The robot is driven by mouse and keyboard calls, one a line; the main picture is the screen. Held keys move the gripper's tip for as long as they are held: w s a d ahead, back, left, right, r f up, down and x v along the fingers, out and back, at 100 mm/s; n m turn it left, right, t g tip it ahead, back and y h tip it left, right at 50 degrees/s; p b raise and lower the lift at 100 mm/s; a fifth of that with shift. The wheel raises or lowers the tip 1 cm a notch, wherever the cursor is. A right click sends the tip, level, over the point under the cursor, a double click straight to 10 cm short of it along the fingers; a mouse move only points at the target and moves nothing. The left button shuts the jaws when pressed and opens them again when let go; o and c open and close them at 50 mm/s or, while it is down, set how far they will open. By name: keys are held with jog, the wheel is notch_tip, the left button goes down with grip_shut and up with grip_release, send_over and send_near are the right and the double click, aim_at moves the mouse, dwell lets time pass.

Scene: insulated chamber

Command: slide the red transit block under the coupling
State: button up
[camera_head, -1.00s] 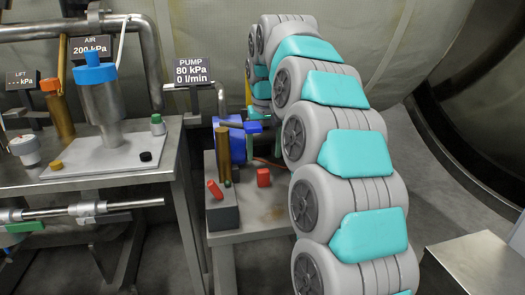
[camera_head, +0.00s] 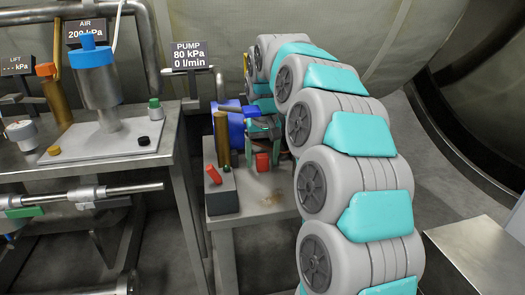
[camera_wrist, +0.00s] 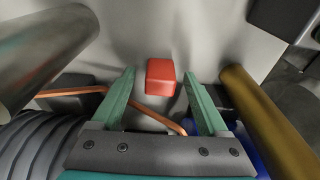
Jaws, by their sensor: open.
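The red transit block (camera_head: 262,162) sits on the low pump bench, right of a brass post. In the wrist view the red block (camera_wrist: 160,77) lies between and slightly beyond the tips of my open green fingers, with a gap on each side. My gripper (camera_wrist: 159,76) is empty; in the head view my gripper (camera_head: 264,143) is just above and behind the block, partly hidden by my arm. A blue pump body (camera_head: 236,125) stands behind the brass post. I cannot clearly pick out the coupling.
The brass post (camera_wrist: 265,120) stands close on the right in the wrist view, and a grey metal cylinder (camera_wrist: 45,50) on the left. A copper tube (camera_wrist: 145,108) runs beneath my fingers.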

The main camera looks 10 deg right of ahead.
grip_shut()
dwell(0.7)
